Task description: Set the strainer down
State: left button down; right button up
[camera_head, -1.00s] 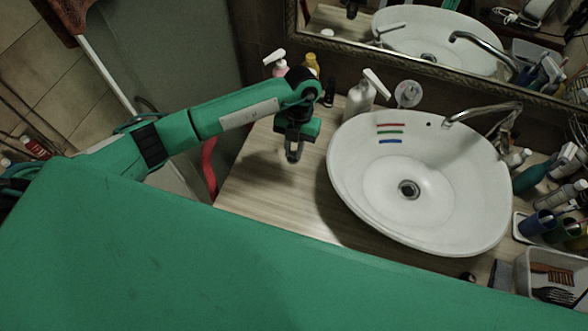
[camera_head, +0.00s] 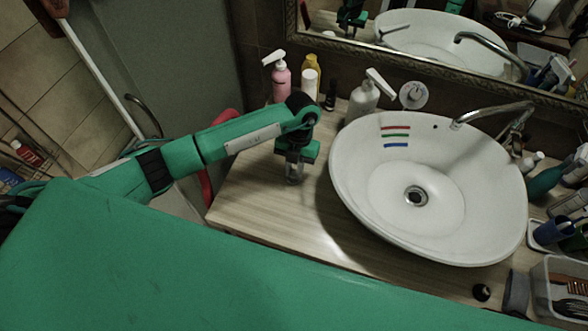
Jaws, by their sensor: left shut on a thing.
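My left gripper (camera_head: 295,176) is over the wooden counter (camera_head: 262,208), left of the white basin (camera_head: 352,215) and apart from its rim. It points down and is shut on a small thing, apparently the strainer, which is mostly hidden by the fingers. I cannot tell whether that thing touches the counter. The basin's drain (camera_head: 416,196) shows a metal ring with a dark centre. My right gripper is not in view.
A pink pump bottle (camera_head: 281,80), a white bottle (camera_head: 310,84) and a white dispenser (camera_head: 363,100) stand behind. The faucet (camera_head: 492,113) reaches over the basin. A small black object (camera_head: 481,292) lies at the front right. The counter's left front is clear.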

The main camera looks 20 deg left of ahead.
pick_arm(q)
jog(key=shift+f, duration=0.1)
jog(key=c, duration=1.3)
grip_release()
jog(key=b+v, duration=0.4)
jog(key=v, duration=0.8)
